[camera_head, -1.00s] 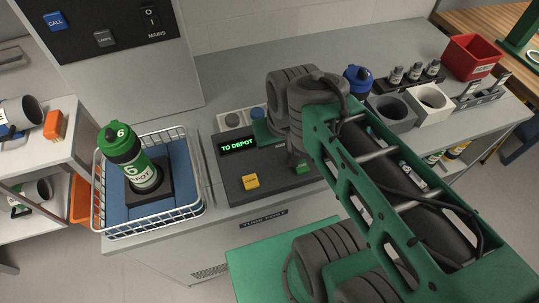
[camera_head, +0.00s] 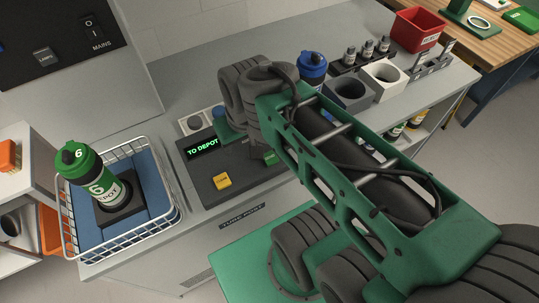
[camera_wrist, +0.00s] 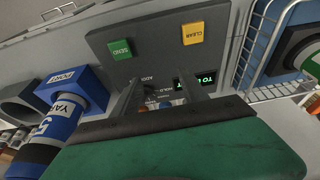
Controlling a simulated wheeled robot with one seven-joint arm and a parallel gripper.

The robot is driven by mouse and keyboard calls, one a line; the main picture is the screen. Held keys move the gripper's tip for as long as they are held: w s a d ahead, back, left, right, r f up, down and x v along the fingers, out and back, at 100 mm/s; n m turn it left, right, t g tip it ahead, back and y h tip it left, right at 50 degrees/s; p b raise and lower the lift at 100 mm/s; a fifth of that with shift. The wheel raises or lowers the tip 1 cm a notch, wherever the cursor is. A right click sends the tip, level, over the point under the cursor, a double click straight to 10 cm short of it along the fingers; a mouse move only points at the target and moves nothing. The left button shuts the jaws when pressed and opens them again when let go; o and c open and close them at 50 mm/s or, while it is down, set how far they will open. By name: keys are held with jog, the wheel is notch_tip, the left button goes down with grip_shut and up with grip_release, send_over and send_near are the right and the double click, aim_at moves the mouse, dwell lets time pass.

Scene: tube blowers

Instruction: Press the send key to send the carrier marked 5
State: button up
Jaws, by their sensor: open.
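The green SEND key (camera_wrist: 120,50) is on the dark console, left of the yellow CLEAR key (camera_wrist: 193,33), in the wrist view. In the head view the SEND key (camera_head: 270,157) is partly hidden by my arm, and the CLEAR key (camera_head: 222,181) is plain. The console display (camera_head: 203,147) reads "TO DEPOT". My gripper (camera_wrist: 165,95) is open and empty over the console, apart from the SEND key.
Grey and white round holders (camera_head: 350,88), small bottles and a red bin (camera_head: 418,30) stand along the counter at the back right.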

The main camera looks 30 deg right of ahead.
grip_shut()
dwell(0.4)
dwell(1.2)
